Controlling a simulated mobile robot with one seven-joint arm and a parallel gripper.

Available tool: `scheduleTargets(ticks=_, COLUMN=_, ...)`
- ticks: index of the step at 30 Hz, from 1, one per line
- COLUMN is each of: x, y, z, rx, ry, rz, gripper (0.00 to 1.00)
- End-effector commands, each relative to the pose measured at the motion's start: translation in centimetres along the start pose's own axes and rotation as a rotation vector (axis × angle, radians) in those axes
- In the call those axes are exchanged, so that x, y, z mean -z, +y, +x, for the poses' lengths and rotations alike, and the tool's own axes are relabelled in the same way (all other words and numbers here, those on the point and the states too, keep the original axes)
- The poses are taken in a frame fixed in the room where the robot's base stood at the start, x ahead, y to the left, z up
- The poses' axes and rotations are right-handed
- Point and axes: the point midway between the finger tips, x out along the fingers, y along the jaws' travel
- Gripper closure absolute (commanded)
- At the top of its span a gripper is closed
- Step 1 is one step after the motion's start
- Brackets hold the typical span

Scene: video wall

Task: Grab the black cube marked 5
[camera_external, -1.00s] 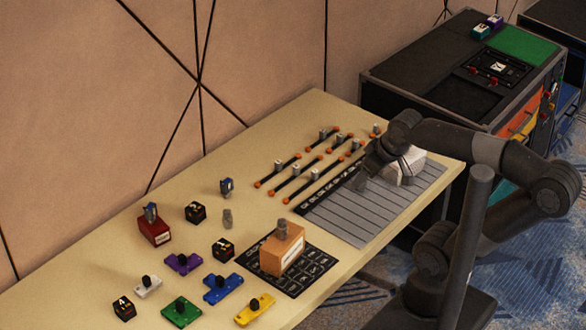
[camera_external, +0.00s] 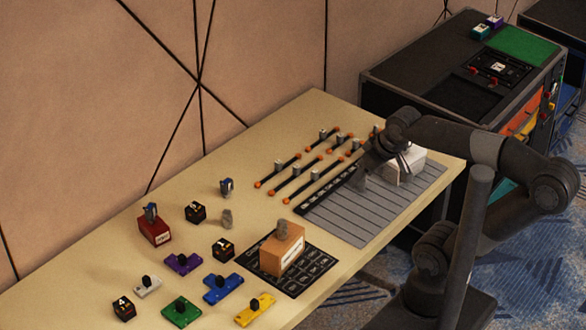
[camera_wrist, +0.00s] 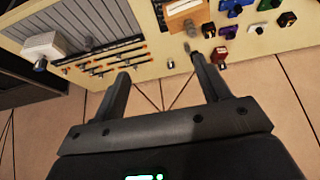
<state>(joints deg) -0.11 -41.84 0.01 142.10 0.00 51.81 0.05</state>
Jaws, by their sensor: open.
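Three small black cubes with pale markings stand on the table in the external view. One (camera_external: 195,211) is toward the back, one (camera_external: 223,249) is left of the orange-brown block, and one (camera_external: 124,308) is at the front left. The markings are too small to read, so I cannot tell which is 5. My gripper (camera_external: 362,180) is over the grey slatted panel, well to the right of all three cubes. In the wrist view my gripper (camera_wrist: 158,66) has its fingers spread with nothing between them. A black cube (camera_wrist: 287,19) shows at the upper right there.
An orange-brown block (camera_external: 283,252) with a grey knob stands on a black keypad mat. A dark red block (camera_external: 155,231), coloured knob plates and several slider rails share the table. A white box (camera_external: 406,165) is beside my gripper. The wall runs along the table's back.

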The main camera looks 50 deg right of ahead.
Motion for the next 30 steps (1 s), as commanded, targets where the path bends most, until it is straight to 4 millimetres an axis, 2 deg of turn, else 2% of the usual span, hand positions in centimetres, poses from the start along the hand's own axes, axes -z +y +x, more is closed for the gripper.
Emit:
scheduleTargets(ticks=4, x=3.3, y=-0.3, z=-0.1, rx=0.004, ry=-0.030, rz=-0.005, gripper=0.31)
scheduleTargets(ticks=8, x=7.6, y=-0.7, z=0.2, rx=0.007, ry=-0.063, rz=-0.011, gripper=0.31)
scheduleTargets(ticks=14, x=14.0, y=-1.5, z=1.8, rx=0.013, ry=-0.116, rz=-0.020, gripper=0.31)
scheduleTargets(ticks=23, x=22.9, y=-3.2, z=6.7, rx=0.019, ry=-0.192, rz=-0.033, gripper=0.31)
scheduleTargets(ticks=30, x=28.7, y=-4.9, z=12.6, rx=0.022, ry=-0.253, rz=-0.045, gripper=0.31)
